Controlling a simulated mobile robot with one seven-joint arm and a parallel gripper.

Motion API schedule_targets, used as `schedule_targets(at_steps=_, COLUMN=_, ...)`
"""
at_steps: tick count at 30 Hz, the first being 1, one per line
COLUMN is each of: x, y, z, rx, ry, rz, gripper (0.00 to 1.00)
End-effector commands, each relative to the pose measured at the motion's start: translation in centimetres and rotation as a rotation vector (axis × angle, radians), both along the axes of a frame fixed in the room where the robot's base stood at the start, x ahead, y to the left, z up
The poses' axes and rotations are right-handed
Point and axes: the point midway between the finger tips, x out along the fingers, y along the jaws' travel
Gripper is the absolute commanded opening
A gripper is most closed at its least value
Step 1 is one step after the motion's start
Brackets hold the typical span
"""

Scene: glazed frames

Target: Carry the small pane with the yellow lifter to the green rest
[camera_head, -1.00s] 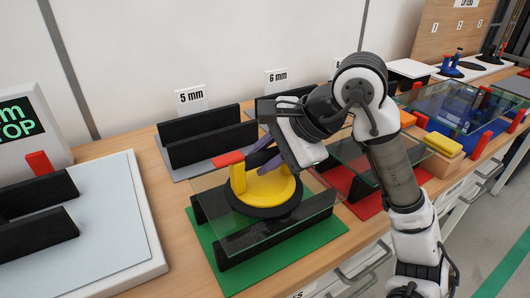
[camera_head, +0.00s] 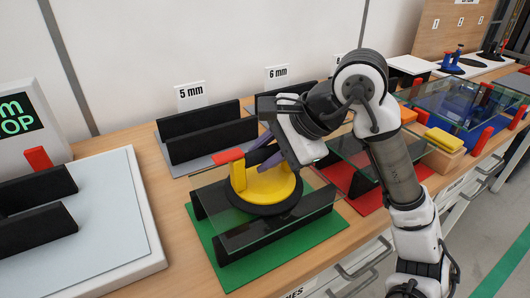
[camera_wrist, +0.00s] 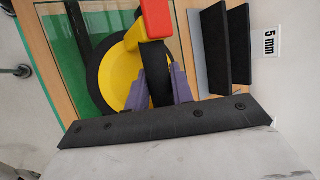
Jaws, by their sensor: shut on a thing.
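The small clear pane (camera_head: 213,200) lies over the two black padded bars (camera_head: 290,226) of the green rest (camera_head: 330,230). Whether it touches both bars I cannot tell. The yellow lifter (camera_head: 275,184), a disc on a black round pad, sits on the pane with its red lever (camera_head: 229,157) at the upper left. My gripper (camera_head: 264,152) comes from the right and is shut on the lifter's black handle. In the wrist view its purple fingers (camera_wrist: 160,88) close on the handle, with the yellow disc (camera_wrist: 113,80) beyond.
A grey rest with black bars (camera_head: 205,141) stands behind, by the 5 mm sign (camera_head: 190,96). A red rest (camera_head: 364,205) with a dark pane is at right, close to my arm. A white board (camera_head: 115,200) with black bars lies at left. Wood shows between.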

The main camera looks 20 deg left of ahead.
Motion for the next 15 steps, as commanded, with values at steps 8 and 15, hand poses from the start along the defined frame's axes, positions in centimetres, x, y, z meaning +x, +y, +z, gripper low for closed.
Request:
schedule_targets(at_steps=8, x=0.03, y=0.0, z=-0.1, rx=0.005, ry=-0.002, rz=-0.002, gripper=0.0)
schedule_targets(at_steps=15, x=0.02, y=0.0, z=-0.35, rx=0.005, ry=-0.002, rz=-0.002, gripper=0.0)
